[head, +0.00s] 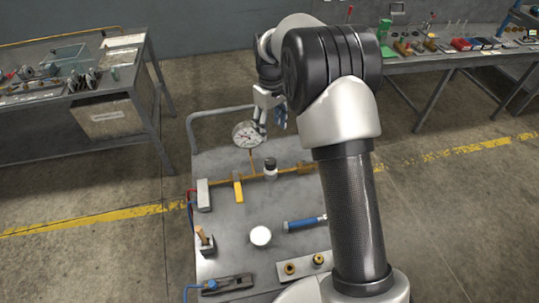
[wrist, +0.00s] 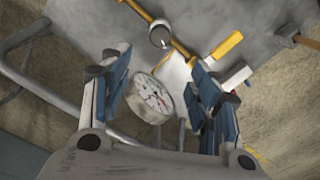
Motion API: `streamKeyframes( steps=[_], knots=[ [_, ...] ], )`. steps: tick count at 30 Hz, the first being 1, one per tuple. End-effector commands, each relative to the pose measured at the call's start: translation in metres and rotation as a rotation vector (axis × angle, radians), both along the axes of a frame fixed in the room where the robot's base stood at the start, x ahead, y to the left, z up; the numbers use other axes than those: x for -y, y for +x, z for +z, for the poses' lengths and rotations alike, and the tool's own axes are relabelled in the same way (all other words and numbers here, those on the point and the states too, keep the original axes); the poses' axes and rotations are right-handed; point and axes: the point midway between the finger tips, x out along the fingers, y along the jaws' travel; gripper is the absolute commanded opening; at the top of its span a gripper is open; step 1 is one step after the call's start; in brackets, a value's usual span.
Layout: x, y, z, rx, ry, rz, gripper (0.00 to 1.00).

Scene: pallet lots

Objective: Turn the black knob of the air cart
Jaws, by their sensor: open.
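The air cart (head: 225,225) stands in front of me, with a brass pipe (head: 215,182) along its top. A small upright fitting with a dark top, which looks like the black knob (head: 270,162), rises from the pipe near its middle. In the wrist view the knob (wrist: 160,36) shows at the top centre, beyond my fingertips. A round white-faced gauge (head: 246,134) stands on a branch of the pipe behind the knob. My gripper (head: 270,112) is open and empty, above the cart's far end by the gauge. In the wrist view the gauge shows between the blue-padded fingers; contact cannot be told.
A yellow lever (head: 238,189) sits left of the knob. A white round object (head: 260,236), a blue-handled tool (head: 305,222) and a plate with brass fittings (head: 304,267) lie nearer. Benches stand at left (head: 75,95) and right (head: 440,62).

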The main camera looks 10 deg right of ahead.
Motion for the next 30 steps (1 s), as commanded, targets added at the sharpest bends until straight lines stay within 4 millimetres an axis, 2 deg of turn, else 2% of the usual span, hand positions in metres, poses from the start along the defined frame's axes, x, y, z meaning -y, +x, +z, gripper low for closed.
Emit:
streamKeyframes(
  steps=[5,21,25,30],
  knots=[
    [0.0,-0.001,-0.027,-0.004,0.0,0.0,0.56],
    [0.0,-0.002,-0.142,-0.004,0.0,-0.001,0.56],
    [0.0,-0.001,-0.159,-0.003,-0.001,-0.002,0.56],
    [0.0,-0.001,-0.169,0.0,0.0,-0.002,0.56]
  ],
)
